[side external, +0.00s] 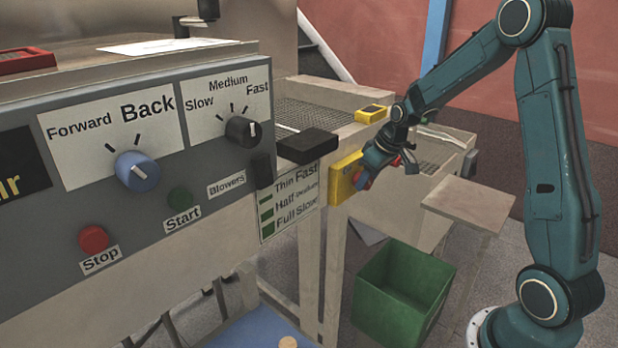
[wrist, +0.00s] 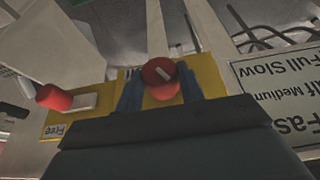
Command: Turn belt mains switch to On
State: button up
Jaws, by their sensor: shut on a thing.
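The belt mains switch is a red rotary knob (wrist: 160,73) with a pale pointer line, mounted on a yellow plate (wrist: 208,75). In the wrist view the knob sits between the two blue fingers of my gripper (wrist: 160,92), which are shut on it. The pointer line is tilted in that view; the switch's labels are mostly hidden by the fingers. In the side external view my gripper (side external: 370,178) is at the yellow switch box (side external: 343,178) and covers most of the knob.
A grey control panel (side external: 120,222) with knobs and buttons stands at the left. A black box (side external: 307,146) juts out near the switch. A green bin (side external: 402,295) stands on the floor below. In the wrist view a red-ended lever (wrist: 54,97) is left of the switch.

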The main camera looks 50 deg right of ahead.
jog(key=y, duration=0.2)
jog(key=d+m+y, duration=0.1)
jog(key=y, duration=0.2)
jog(key=shift+f+y, duration=0.2)
jog(key=shift+y, duration=0.1)
jog(key=y, duration=0.2)
jog(key=m+y, duration=0.1)
jog(key=y, duration=0.1)
jog(key=shift+d+f+t+y, duration=0.2)
jog(key=shift+t+y, duration=0.1)
jog(key=shift+y, duration=0.1)
dwell(0.3)
jog(key=o, duration=1)
jog(key=shift+a+r+h, duration=0.15)
jog(key=shift+h, duration=0.25)
